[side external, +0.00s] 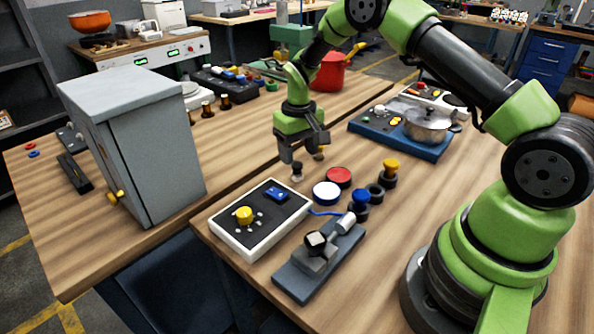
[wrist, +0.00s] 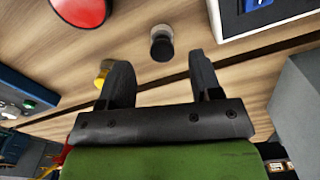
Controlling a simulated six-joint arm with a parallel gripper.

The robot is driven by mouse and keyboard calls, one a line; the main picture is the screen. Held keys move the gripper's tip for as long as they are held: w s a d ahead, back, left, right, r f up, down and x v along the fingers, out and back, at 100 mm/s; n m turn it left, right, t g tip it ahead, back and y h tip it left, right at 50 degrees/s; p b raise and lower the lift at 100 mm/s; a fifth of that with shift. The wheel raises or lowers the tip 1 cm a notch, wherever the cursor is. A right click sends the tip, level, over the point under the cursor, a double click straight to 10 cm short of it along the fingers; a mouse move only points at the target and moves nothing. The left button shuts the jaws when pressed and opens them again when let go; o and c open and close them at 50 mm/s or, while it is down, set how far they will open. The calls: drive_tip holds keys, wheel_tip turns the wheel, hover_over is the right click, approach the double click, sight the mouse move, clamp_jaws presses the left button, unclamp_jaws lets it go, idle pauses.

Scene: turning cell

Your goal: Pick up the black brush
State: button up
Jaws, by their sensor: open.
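A long, flat black piece (side external: 75,172), possibly the black brush, lies on the left table beside the grey cabinet; its bristles cannot be made out. My gripper (side external: 303,152) is open and empty above the wooden table, well to the right of that piece. Its two dark fingers also show in the wrist view (wrist: 160,75). A small peg with a black and grey top (side external: 297,170) stands just below the fingertips; in the wrist view it shows just beyond the gap between them (wrist: 161,46). No clear brush shows in the wrist view.
The grey cabinet (side external: 150,150) stands between my gripper and the black piece. A white-framed control box (side external: 262,217), a red disc (side external: 339,177) and a white disc (side external: 327,192) sit near my gripper. A blue stove with a pot (side external: 428,124) is to the right.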

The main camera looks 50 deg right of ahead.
sight(297, 163)
drive_tip(key=f, duration=0.5)
drive_tip(key=shift+w+f, duration=0.15)
drive_tip(key=shift+w, duration=0.1)
drive_tip(key=shift+c, duration=0.4)
drive_tip(key=c, duration=1)
wheel_tip(297, 163, up, 10)
drive_tip(key=shift+r, duration=0.1)
drive_tip(key=o, duration=0.5)
drive_tip(key=shift+c, duration=0.2)
drive_tip(key=c, duration=0.3)
